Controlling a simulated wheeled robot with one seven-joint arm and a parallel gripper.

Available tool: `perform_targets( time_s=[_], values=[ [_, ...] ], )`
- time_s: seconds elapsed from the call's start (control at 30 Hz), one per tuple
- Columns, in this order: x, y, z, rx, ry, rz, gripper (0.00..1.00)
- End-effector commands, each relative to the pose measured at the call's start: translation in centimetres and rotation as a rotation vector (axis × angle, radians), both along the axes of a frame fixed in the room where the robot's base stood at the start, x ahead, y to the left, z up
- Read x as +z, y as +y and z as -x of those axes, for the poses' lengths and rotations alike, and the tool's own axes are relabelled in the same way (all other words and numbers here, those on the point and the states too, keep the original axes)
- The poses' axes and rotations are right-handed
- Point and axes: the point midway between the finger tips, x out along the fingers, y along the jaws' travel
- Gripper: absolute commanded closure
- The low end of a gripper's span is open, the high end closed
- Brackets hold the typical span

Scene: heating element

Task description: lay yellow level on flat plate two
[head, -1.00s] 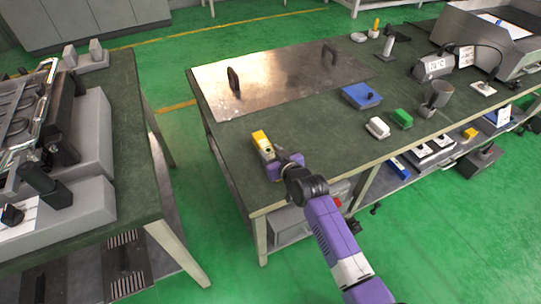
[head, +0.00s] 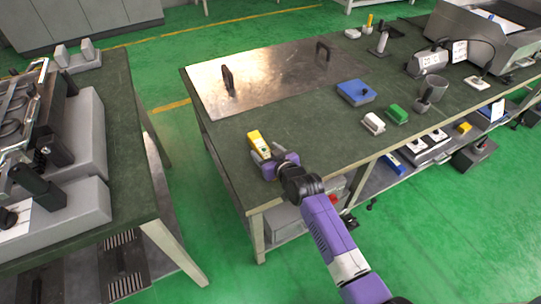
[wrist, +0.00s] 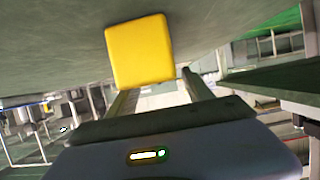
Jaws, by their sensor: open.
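The yellow level (head: 256,142) lies on the dark green tabletop near its left front corner. My gripper (head: 267,162) is at its near end, low over the table, with its jaws open. In the wrist view the yellow end of the level (wrist: 140,50) is just by the fingertips of my gripper (wrist: 158,82), over the left finger in the picture. I cannot tell whether they touch. A flat shiny metal plate (head: 270,82) with two black handles lies behind the level on the same table. No number shows on it.
A blue box (head: 356,93), a white block (head: 373,122), a green block (head: 397,114) and a grey cup (head: 432,92) stand to the right. Another table (head: 130,150) with equipment is at left, across a gap. The tabletop between level and plate is clear.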

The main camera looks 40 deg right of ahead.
Motion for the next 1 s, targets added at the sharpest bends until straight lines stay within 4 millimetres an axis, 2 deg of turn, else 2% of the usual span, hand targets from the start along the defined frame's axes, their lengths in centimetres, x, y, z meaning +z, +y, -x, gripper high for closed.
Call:
perform_targets(
  time_s=[0.17,0.4,0.6,0.77,1.0],
  values=[
    [0.9,0.6,1.9,0.000,0.002,-0.001,0.40],
    [2.9,1.9,6.4,0.001,0.002,-0.001,0.40],
    [4.1,2.7,9.3,0.000,0.001,0.000,0.40],
    [4.6,3.0,10.4,0.000,0.001,0.000,0.40],
    [4.7,3.2,10.8,0.001,0.000,0.000,0.40]
  ],
)
